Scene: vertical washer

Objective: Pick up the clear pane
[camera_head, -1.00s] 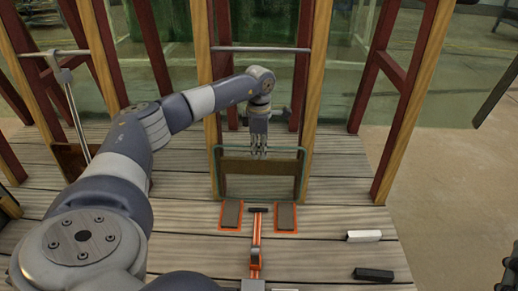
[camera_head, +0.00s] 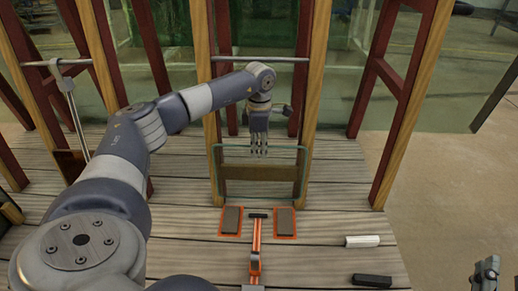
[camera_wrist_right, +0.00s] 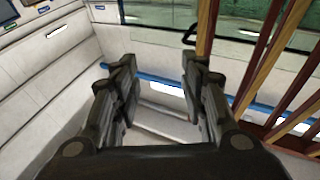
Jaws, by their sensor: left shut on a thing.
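The clear pane (camera_head: 230,158) is a see-through sheet with a pale green edge. It stands upright between two wooden posts in the middle of the head view, in front of a brown wooden crossbar (camera_head: 260,172). My left gripper (camera_head: 259,150) reaches down from above and is shut on the pane's top edge near its middle. My right gripper (camera_head: 487,272) shows at the lower right corner of the head view. In the right wrist view its fingers (camera_wrist_right: 165,95) are wide apart with nothing between them.
An orange tool with two grey pads (camera_head: 256,240) lies on the plank deck in front of the pane. A white block (camera_head: 362,241) and a black block (camera_head: 372,280) lie to the right. Wooden posts flank the pane closely. A metal rod (camera_head: 255,60) crosses behind my left arm.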

